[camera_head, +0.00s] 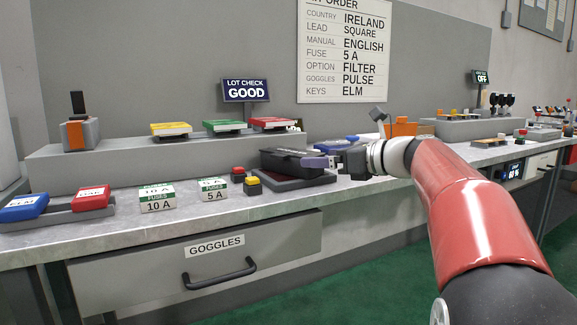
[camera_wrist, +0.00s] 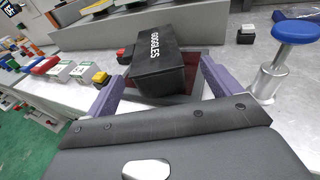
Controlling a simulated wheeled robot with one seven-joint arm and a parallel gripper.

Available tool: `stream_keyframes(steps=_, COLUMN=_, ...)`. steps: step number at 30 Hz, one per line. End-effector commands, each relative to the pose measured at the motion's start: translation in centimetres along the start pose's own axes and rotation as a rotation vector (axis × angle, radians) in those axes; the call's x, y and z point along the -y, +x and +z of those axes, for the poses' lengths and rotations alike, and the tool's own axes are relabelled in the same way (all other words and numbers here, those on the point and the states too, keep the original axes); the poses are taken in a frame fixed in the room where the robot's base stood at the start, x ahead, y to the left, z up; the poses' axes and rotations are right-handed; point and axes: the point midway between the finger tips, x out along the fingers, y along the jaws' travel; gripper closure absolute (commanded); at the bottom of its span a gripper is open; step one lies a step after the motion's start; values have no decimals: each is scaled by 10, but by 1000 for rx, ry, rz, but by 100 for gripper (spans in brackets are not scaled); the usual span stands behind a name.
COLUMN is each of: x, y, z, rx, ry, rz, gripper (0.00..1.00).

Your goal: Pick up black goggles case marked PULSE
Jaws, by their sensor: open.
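A black goggles case (camera_head: 288,161) sits on a low dark pad (camera_head: 300,184) on the counter. In the wrist view the case (camera_wrist: 160,73) shows the word GOGGLES; I cannot read PULSE on it. My gripper (camera_head: 322,162) is at the right end of the case in the head view. In the wrist view my gripper (camera_wrist: 162,70) is open, with its purple fingers on either side of the case's near part. I cannot tell whether the fingers touch it.
A red button (camera_head: 238,173) and a yellow button (camera_head: 254,184) stand just left of the case. Fuse boxes (camera_head: 157,197) and a blue case (camera_head: 23,206) lie farther left. A drawer (camera_head: 130,280) labelled GOGGLES is below. A blue-topped post (camera_wrist: 295,31) stands close to my right finger.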

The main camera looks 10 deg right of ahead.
Motion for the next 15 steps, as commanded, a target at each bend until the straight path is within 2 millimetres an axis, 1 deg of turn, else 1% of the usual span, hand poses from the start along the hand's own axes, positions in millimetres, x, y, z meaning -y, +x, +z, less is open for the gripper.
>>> stream_keyframes(steps=8, x=-2, y=31, z=-1, rx=0, ry=0, rz=3, gripper=11)
stream_keyframes(steps=15, x=-5, y=66, z=-4, rx=-1, ry=-1, rz=2, gripper=11)
